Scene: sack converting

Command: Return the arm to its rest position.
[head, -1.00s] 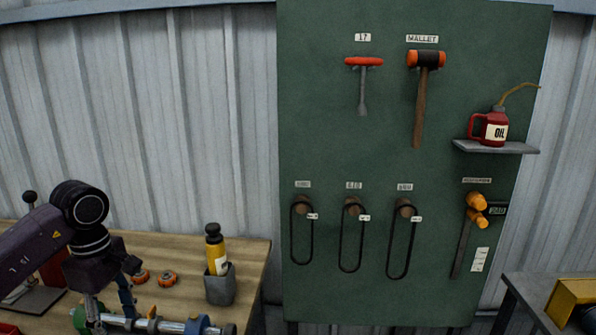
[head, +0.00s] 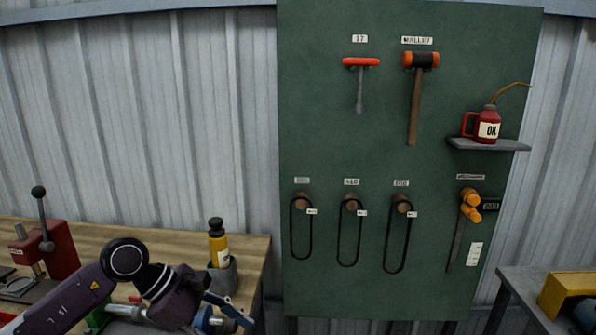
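My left arm reaches in from the lower left, and its dark gripper (head: 222,306) is low over the wooden bench. The gripper is tilted down to the right, in front of a metal shaft with green and blue ends (head: 120,311) that it partly hides. Its fingers overlap the blue end in the picture, so I cannot tell whether they are open or touching it. My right gripper is not in view.
The bench (head: 160,240) holds a red lever press (head: 60,250) and a grey cup (head: 224,276) with a yellow bottle (head: 217,245), close behind my gripper. A green tool board (head: 330,130) stands behind. A side table (head: 515,285) with a yellow item (head: 565,290) is at right.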

